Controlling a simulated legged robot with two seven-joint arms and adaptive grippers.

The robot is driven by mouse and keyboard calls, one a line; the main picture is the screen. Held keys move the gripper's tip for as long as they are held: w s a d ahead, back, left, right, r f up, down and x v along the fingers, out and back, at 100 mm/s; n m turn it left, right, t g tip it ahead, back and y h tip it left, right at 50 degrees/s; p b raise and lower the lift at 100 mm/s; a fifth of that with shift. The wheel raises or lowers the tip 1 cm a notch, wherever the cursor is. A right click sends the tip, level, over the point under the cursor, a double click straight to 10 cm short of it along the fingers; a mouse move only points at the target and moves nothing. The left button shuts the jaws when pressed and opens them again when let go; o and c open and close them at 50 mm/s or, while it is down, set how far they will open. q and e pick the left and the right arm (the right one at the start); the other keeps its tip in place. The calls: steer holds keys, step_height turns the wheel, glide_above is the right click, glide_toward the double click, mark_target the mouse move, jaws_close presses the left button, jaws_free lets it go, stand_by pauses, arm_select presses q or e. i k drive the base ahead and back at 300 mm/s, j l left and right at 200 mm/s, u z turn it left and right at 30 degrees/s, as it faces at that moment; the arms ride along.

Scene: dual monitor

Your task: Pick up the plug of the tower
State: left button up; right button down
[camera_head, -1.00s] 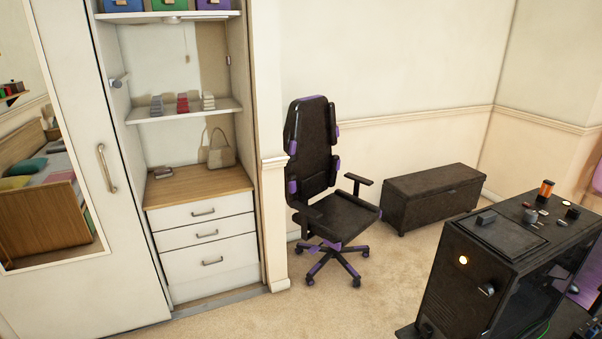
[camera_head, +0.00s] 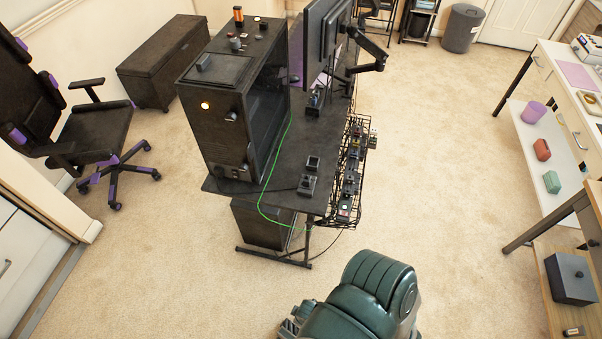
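The black computer tower (camera_head: 215,112) stands on the dark desk (camera_head: 278,178), left of centre, with a lit orange button on its front. A thin green cable (camera_head: 262,190) runs from beside the tower over the desk and down past its edge. A thin dark cable runs along the desk to a small black block (camera_head: 307,185), with a second small black block (camera_head: 313,163) behind it. I cannot tell whether either is the tower's plug. Neither of my grippers can be made out in this view.
A wire basket (camera_head: 352,170) with several plugs or adapters hangs along the desk's right side. Monitors (camera_head: 322,40) stand behind the tower. The office chair (camera_head: 85,135) is at left, the white shelved table (camera_head: 545,150) at right. Carpet between desk and table is clear.

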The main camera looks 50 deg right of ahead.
mark_target(306, 182)
steer(key=z, duration=1.8)
